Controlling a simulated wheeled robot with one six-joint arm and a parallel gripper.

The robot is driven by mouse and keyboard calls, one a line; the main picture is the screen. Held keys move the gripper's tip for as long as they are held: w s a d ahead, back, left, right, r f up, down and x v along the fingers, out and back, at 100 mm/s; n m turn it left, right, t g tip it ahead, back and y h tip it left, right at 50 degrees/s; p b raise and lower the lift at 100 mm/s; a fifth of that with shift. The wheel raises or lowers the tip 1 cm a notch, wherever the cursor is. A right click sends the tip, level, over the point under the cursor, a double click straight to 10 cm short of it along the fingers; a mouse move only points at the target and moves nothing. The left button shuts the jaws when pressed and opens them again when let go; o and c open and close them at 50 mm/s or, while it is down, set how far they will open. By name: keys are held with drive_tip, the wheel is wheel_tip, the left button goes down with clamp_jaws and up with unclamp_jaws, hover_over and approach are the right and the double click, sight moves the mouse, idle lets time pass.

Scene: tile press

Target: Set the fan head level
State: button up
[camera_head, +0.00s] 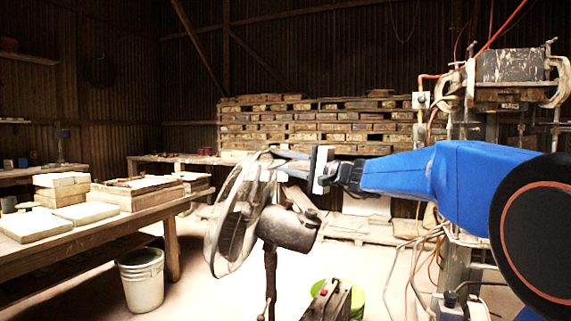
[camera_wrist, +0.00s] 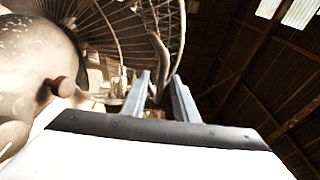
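The fan head shows in the head view as a round wire cage (camera_head: 232,222) with a dark motor housing (camera_head: 288,229) behind it, on a thin upright pole (camera_head: 270,275). The cage leans, its top edge further right than its bottom, so the head looks tilted. My gripper (camera_head: 272,162) is at the top of the cage, coming in from the right. In the wrist view, the gripper (camera_wrist: 158,88) has its two fingers apart. A curved piece of the cage rim (camera_wrist: 158,58) shows between and beyond the tips; I cannot tell whether they touch. The housing with a reddish-brown knob (camera_wrist: 64,87) is at left.
A wooden bench (camera_head: 135,205) with pale tiles stands at left, a white bucket (camera_head: 141,280) below it. A green and dark object (camera_head: 331,300) is on the floor right of the pole. A press with loose cables (camera_head: 505,85) stands at right. Stacked wood (camera_head: 330,120) is behind.

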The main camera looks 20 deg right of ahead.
clamp_jaws()
idle(1.4)
